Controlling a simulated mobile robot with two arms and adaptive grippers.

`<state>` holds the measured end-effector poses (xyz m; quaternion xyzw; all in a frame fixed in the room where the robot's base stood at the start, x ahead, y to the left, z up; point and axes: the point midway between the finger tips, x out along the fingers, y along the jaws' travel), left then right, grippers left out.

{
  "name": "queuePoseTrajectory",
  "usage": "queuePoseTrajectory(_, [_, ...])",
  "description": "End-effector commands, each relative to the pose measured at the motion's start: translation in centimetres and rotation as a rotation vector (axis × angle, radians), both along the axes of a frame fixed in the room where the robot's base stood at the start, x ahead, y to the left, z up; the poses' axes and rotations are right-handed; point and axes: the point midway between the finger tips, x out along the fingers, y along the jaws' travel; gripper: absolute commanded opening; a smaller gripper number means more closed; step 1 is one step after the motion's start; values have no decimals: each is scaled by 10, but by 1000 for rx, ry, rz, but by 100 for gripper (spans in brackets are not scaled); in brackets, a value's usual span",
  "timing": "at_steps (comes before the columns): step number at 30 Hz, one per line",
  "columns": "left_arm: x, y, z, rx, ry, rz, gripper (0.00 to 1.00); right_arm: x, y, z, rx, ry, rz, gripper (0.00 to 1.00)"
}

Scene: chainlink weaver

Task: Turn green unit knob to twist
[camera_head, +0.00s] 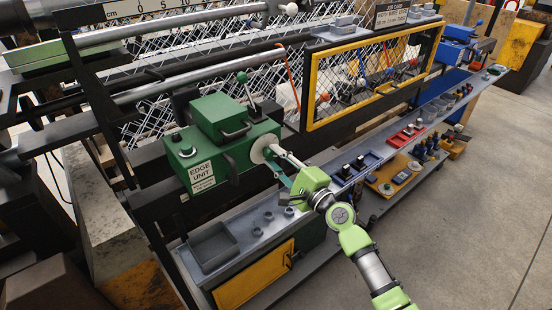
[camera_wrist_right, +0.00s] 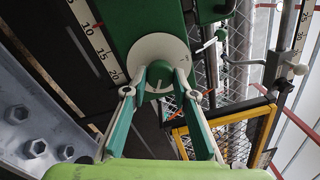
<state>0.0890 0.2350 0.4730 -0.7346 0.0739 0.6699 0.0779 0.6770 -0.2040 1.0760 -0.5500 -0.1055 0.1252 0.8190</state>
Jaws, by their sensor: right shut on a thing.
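The green unit (camera_head: 211,158), labelled EDGE UNIT, is mounted on the machine frame at the left of the head view. On its right face is a round white dial (camera_head: 262,146). The dial fills the upper middle of the right wrist view (camera_wrist_right: 148,48), with the green knob (camera_wrist_right: 160,72) at its centre. My right gripper (camera_head: 279,160) reaches the dial from the lower right. In the wrist view its fingertips (camera_wrist_right: 155,84) are shut on the knob, one on each side. The dial's lettering is too small to read. My left gripper is not in view.
A lever (camera_head: 245,88) with a green ball stands on top of the unit. A grey tray (camera_head: 212,246) sits on the shelf below. A yellow-framed mesh guard (camera_head: 370,75) stands to the right. The floor (camera_head: 470,220) at the right is clear.

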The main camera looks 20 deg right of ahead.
Motion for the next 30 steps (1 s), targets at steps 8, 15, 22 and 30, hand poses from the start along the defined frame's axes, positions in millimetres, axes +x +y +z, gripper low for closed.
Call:
queuePoseTrajectory(8, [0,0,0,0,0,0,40,0,0,-1,1,1,0,42])
queuePoseTrajectory(15, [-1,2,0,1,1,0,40,0,0,-1,0,1,0,42])
queuePoseTrajectory(22, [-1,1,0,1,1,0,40,-22,-8,-3,-3,3,-1,42])
queuePoseTrajectory(30, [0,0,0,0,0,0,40,-77,-26,-5,-3,4,1,42])
